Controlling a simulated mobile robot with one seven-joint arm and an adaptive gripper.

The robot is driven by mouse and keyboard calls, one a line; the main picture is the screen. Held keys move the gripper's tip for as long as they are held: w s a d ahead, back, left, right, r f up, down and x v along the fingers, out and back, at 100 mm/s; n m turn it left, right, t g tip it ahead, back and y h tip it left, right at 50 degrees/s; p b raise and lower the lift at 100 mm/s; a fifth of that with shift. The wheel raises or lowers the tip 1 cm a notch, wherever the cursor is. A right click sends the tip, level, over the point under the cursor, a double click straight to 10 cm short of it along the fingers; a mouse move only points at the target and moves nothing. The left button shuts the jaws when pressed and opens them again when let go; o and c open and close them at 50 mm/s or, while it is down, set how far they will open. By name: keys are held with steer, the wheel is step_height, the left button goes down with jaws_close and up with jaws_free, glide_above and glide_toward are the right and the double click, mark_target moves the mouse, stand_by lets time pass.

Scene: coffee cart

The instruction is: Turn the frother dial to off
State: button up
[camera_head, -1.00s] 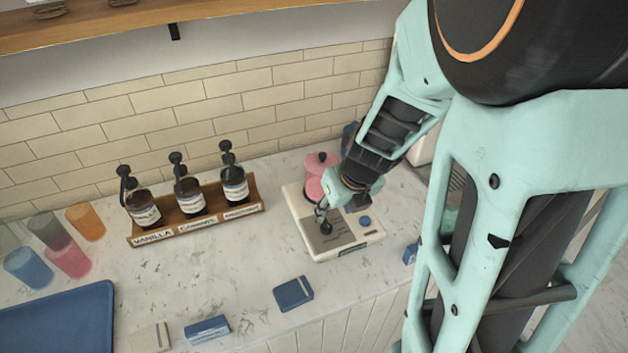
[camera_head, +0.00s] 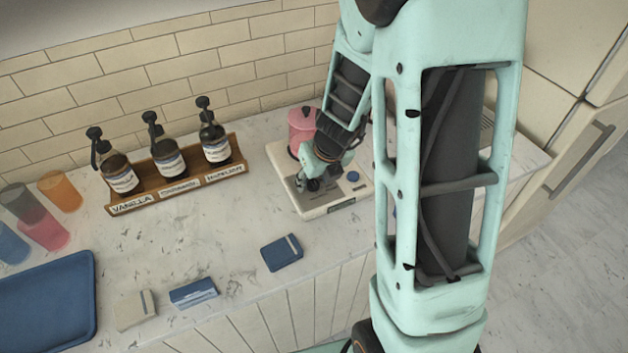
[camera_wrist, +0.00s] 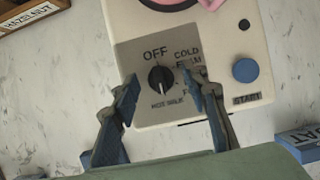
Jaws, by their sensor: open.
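The frother (camera_head: 342,205) is a white base with a grey dial panel on the counter, and a pink jug (camera_head: 303,125) stands on its back part. In the wrist view the black dial (camera_wrist: 160,78) sits on the grey panel, with OFF printed above it, COLD FOAM to its upper right and HOT MILK below. In the head view my gripper (camera_head: 315,183) hides the dial.
A blue START button (camera_wrist: 245,70) is right of the dial. A wooden rack (camera_head: 180,188) with vanilla and other syrup bottles stands left of the frother. Coloured cups, a blue tray (camera_head: 50,312) and small boxes lie farther left and in front.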

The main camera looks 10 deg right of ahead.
jaws_close()
